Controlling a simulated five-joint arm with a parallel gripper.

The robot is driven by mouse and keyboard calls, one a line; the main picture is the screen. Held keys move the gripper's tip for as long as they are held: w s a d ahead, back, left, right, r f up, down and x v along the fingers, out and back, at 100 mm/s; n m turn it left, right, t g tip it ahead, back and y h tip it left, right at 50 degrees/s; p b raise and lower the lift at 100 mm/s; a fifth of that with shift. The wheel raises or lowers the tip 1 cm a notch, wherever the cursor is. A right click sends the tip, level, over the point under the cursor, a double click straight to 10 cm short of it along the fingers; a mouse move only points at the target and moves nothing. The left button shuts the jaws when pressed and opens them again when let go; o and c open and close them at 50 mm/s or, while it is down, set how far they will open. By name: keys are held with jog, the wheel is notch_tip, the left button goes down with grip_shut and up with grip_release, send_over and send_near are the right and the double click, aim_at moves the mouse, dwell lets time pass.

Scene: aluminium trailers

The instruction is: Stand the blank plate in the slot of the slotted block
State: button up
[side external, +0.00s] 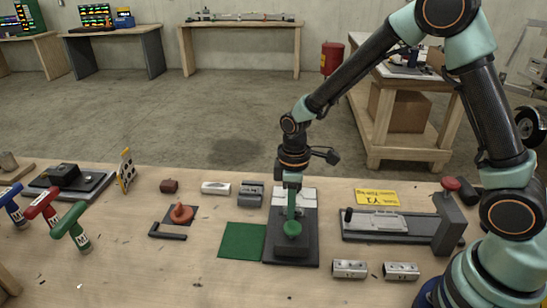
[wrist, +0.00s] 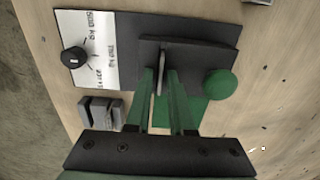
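The blank plate (wrist: 162,72) appears as a thin grey upright piece on a dark fixture (wrist: 205,58) in the wrist view. I cannot make it out in the side view. My gripper (wrist: 161,78) points down over the fixture with one green finger on each side of the plate. A gap shows between the fingers and the plate, so it looks open. My gripper (side external: 291,210) also shows above the fixture in the side view. The slotted block (side external: 250,193) is a small grey block left of the fixture. It also shows in the wrist view (wrist: 100,112), its slot empty.
A green ball knob (wrist: 220,84) is close beside my fingers. A green mat (side external: 242,241) lies left of the fixture. A silver cylinder (side external: 215,188) lies beside the slotted block. An orange knob piece (side external: 181,213) and a black L-shaped bar (side external: 168,235) lie farther left.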

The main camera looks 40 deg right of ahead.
jog(key=shift+o, duration=0.4)
jog(key=shift+r, duration=0.1)
notch_tip(320, 180, up, 12)
dwell(0.3)
jog(key=s+d+r+m+t, duration=0.5)
jog(key=s+d+r+m, duration=0.1)
jog(key=s+r+m, duration=0.2)
jog(key=s+m, duration=0.1)
jog(key=s, duration=0.1)
jog(key=shift+s+d+t, duration=0.3)
jog(key=shift+s+d, duration=0.05)
jog(key=shift+s, duration=0.05)
jog(key=shift+r, duration=0.1)
dwell(0.7)
